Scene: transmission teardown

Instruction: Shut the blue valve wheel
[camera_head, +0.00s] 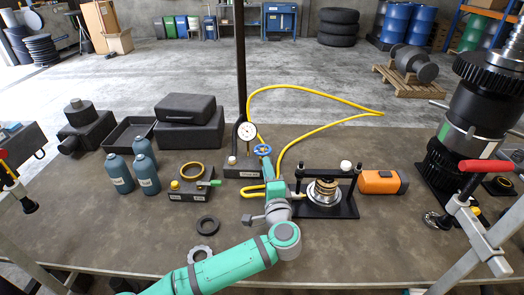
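The blue valve wheel (262,149) is a small ring-shaped handwheel near the middle of the table, just below and right of a round white gauge. The far end of my teal arm reaches up the picture toward it, and my gripper (267,165) is right below the wheel in the picture. The wheel's lower part and the valve body are largely hidden by the arm end. The fingers are too small and covered to show whether they are open or touch the wheel.
The white gauge (247,131) stands on a dark post. A yellow hose (310,88) loops behind the wheel. A black press frame (325,207) with a gear stack stands to the right; a block with a green lever (209,183) is to the left.

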